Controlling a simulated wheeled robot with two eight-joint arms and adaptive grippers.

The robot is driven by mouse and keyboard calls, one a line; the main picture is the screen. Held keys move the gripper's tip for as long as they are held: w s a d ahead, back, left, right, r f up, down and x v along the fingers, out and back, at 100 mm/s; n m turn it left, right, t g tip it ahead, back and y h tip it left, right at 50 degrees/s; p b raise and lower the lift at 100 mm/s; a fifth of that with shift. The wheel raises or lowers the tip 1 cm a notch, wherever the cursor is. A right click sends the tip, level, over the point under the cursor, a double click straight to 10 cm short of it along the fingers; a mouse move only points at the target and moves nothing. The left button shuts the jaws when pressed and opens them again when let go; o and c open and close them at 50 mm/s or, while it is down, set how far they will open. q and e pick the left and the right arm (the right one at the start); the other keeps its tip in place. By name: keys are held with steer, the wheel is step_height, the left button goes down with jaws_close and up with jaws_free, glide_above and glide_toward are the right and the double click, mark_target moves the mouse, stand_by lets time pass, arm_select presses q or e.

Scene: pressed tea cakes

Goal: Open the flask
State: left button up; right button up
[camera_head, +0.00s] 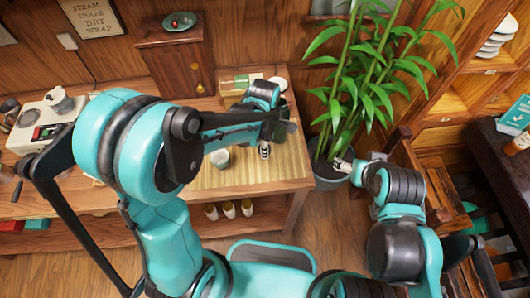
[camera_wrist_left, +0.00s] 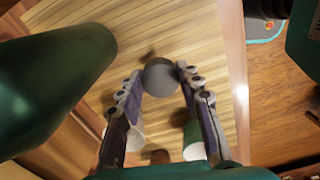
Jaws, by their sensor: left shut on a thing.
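My left gripper (camera_wrist_left: 160,82) has its two fingers closed on the sides of a small round grey piece (camera_wrist_left: 160,75), which looks like a lid or knob. I cannot tell from this angle whether it is the flask's lid or whether it sits on the flask; the flask's body is not clearly seen. In the head view my left gripper (camera_head: 264,150) points down over the right part of the wooden table, and the grey piece does not show clearly there. My right gripper (camera_head: 342,166) hangs away from the table, by the plant pot; its finger opening is too small to judge.
A pale slatted mat (camera_head: 225,180) covers the table's right part, with a white cup (camera_head: 220,157) on it. A grey pot (camera_head: 325,178) with a tall leafy plant stands right of the table. Several pale cups (camera_head: 229,210) stand on the lower shelf. A wooden cabinet (camera_head: 180,65) stands behind.

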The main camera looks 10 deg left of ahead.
arm_select(q)
step_height(320, 180, down, 4)
steer(key=shift+r+b, duration=0.1)
steer(key=shift+b, duration=0.6)
steer(key=shift+r, duration=0.1)
steer(key=o, duration=1.3)
steer(key=shift+f, duration=0.2)
